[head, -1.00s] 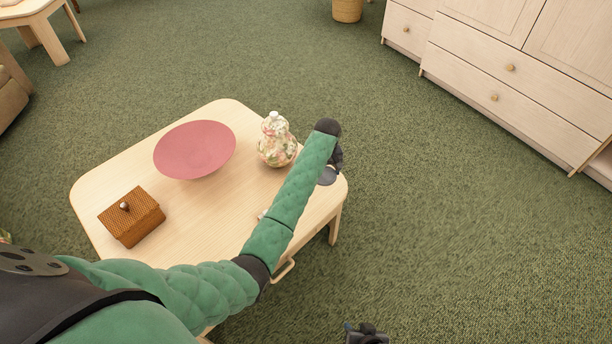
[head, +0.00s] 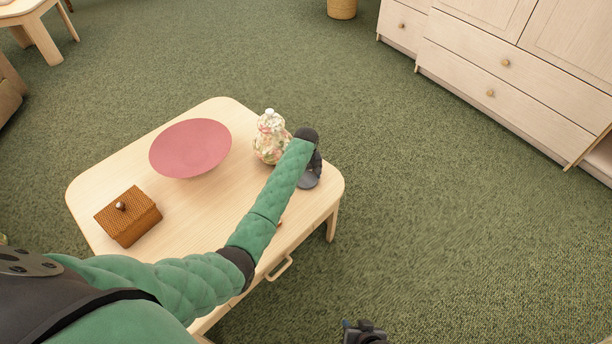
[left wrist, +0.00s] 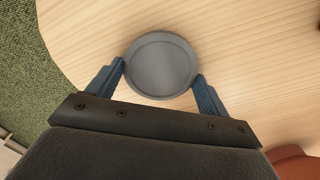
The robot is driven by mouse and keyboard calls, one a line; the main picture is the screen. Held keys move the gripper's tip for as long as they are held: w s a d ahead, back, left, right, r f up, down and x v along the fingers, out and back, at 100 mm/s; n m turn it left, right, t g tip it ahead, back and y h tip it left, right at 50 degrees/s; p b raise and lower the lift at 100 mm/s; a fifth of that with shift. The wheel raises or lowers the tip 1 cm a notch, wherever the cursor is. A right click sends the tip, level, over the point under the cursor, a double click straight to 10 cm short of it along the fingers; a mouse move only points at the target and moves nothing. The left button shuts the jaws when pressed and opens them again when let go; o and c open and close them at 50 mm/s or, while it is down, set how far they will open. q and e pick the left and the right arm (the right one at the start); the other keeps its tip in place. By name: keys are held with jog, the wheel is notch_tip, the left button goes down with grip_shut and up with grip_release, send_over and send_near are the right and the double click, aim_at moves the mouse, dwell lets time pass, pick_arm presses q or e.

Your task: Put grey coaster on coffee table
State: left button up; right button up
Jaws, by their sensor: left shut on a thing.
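The grey coaster (left wrist: 160,66) is a round dark-grey disc between the two blue fingers of my left gripper (left wrist: 160,80) in the left wrist view. The fingers are shut on its sides. In the head view the coaster (head: 309,181) shows just below my left gripper (head: 312,170), over the far right corner of the wooden coffee table (head: 225,225). I cannot tell whether it touches the tabletop. My right gripper (head: 364,332) shows only partly at the bottom edge of the head view, away from the table; its fingers are not clear.
A floral jar (head: 270,138) stands just left of my left gripper. A pink bowl (head: 190,147) and a brown woven box (head: 128,215) sit further left on the table. A wooden cabinet (head: 510,65) stands at the upper right. Green carpet lies around the table.

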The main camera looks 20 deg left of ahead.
aim_at(306, 178)
pick_arm(q)
jog(key=shift+f, duration=0.1)
pick_arm(e)
jog(key=shift+r, duration=0.1)
pick_arm(q)
jog(key=o, duration=0.9)
pick_arm(e)
jog(key=shift+w, duration=0.1)
pick_arm(q)
notch_tip(306, 178, up, 11)
jog(key=s+d+f+m+t+h, duration=0.1)
jog(key=s+d+f, duration=0.3)
jog(key=s, duration=1.1)
jog(key=s+d+f+m+t+h, duration=0.1)
jog(key=s+d+f+m+t, duration=0.2)
jog(key=s+d, duration=0.5)
jog(key=s+d+f+m+t+h, duration=0.1)
jog(key=s+d+f+m, duration=0.3)
jog(key=s, duration=2)
jog(key=shift+d+f+t+h+p, duration=0.2)
jog(key=shift+d+f+h, duration=0.15)
jog(key=shift+d, duration=0.2)
jog(key=shift+d+f+t+h+p, duration=0.1)
jog(key=shift+d+f+t+h, duration=0.15)
jog(key=shift+d, duration=0.3)
pick_arm(e)
notch_tip(306, 178, up, 2)
